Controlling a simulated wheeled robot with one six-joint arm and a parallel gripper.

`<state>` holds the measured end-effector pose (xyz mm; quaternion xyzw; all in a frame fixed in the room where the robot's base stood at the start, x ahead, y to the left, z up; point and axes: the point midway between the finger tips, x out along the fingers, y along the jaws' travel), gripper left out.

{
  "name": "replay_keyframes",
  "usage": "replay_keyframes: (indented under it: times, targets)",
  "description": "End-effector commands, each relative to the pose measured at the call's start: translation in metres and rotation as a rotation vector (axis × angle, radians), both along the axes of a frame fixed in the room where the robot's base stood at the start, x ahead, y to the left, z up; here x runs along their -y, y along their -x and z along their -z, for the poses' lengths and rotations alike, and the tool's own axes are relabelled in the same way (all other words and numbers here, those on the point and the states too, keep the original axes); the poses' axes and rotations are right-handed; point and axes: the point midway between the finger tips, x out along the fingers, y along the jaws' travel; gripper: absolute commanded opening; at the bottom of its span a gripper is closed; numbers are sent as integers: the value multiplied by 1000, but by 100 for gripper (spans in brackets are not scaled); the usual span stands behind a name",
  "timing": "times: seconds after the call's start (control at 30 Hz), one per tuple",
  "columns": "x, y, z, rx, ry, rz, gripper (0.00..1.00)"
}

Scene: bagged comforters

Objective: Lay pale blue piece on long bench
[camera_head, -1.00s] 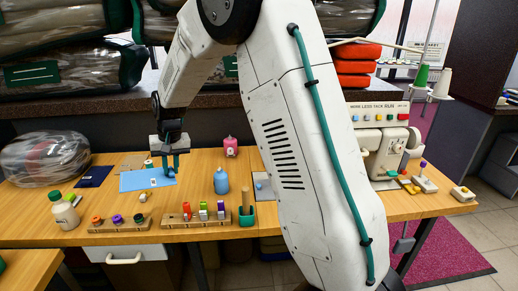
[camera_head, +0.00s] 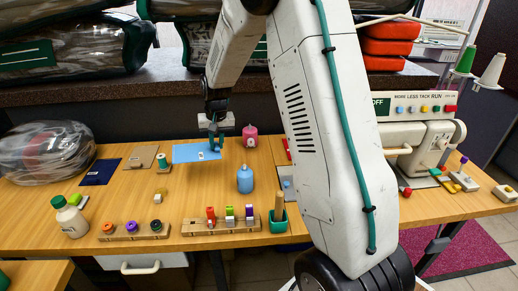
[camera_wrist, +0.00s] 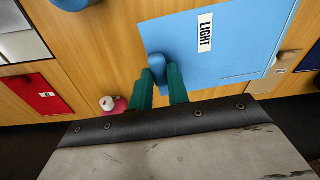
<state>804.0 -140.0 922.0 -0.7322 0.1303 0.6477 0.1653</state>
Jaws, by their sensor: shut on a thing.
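The pale blue piece (camera_head: 186,153) is a flat rectangle labelled "LIGHT" in the wrist view (camera_wrist: 230,55). My gripper (camera_head: 216,144) is at its right end in the head view. In the wrist view, the green fingers of my gripper (camera_wrist: 161,83) are shut on a rounded blue grip (camera_wrist: 155,63) at the piece's edge. The piece appears held a little above the long wooden bench (camera_head: 190,195); the exact gap is unclear.
A navy piece (camera_head: 100,172) and a tan piece (camera_head: 142,157) lie left. A green-topped spool (camera_head: 163,163), pink bottle (camera_head: 250,136) and blue bottle (camera_head: 245,180) stand nearby. Spool racks (camera_head: 222,226) line the front. A sewing machine (camera_head: 428,140) stands right.

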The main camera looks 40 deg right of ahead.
Motion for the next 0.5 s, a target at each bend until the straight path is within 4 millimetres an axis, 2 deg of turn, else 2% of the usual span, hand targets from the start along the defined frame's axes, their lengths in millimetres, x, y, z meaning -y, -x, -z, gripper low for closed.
replay_keyframes:
  times: [0.03, 0.1, 0.2, 0.33, 0.5]
  targets:
    - [29, 11, 11, -8, 11, 38, 0]
    - [62, 25, 23, -13, 25, 80, 0]
    - [100, 44, 38, -19, 44, 125, 0]
    - [130, 62, 51, -25, 60, 163, 0]
    - [143, 72, 58, -28, 68, 179, 0]
